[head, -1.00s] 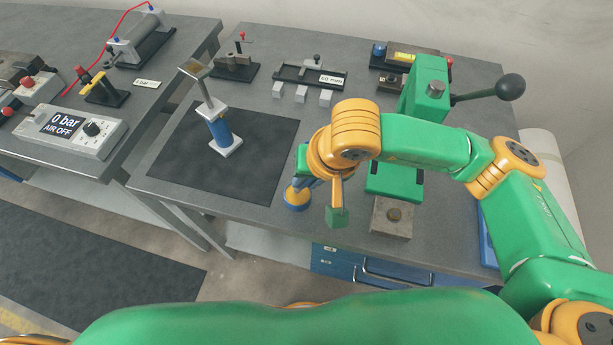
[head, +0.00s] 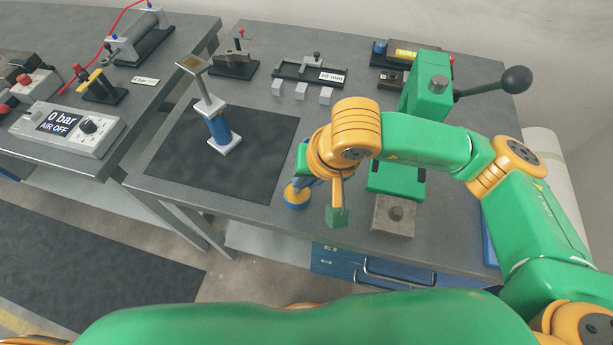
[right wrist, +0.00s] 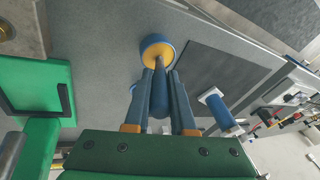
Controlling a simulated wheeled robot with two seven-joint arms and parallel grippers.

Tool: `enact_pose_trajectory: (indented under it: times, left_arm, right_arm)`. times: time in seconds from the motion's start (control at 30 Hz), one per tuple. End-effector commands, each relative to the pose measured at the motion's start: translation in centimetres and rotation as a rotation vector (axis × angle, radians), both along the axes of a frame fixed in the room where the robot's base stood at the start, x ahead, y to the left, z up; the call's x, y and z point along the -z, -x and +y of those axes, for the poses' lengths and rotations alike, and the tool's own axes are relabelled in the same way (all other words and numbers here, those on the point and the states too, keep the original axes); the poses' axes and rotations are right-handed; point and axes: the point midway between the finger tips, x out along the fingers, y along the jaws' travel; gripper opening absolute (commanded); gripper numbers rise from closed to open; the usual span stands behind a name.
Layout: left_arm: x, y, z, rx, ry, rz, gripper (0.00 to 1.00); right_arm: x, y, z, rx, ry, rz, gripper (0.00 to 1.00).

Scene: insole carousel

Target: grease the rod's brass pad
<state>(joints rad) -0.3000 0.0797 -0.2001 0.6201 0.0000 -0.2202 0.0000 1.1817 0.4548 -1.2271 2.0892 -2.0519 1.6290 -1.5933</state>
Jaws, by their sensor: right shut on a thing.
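The rod assembly stands upright on the dark mat: a blue cylinder (head: 219,130) between pale metal blocks, with a rod rising to a tilted top plate that carries the brass-coloured pad (head: 192,64). My right gripper (right wrist: 160,74) is shut on a slim dark-blue handle (right wrist: 160,95). The handle's far end meets a round blue piece with a yellow face (right wrist: 157,48); I cannot tell if they are one item. That round piece also shows in the head view (head: 297,196), below my right gripper (head: 308,182), right of the mat and apart from the rod. My left gripper is out of view.
A green lever press (head: 425,95) stands behind my right arm, with a metal block (head: 394,216) in front. Small grey cubes (head: 301,91) and a gauge fixture (head: 310,74) lie behind the mat (head: 260,165). The air box (head: 68,128), reading 0 bar, is left.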

Motion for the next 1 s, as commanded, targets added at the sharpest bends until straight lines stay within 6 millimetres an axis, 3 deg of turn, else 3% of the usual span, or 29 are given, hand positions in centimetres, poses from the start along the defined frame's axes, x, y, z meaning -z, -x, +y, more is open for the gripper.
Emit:
enact_pose_trajectory:
  times: [1.0]
  left_arm:
    - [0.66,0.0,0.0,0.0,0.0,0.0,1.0]
  right_arm:
    - [0.15,0.01,0.0,0.0,0.001,0.001,0.0]
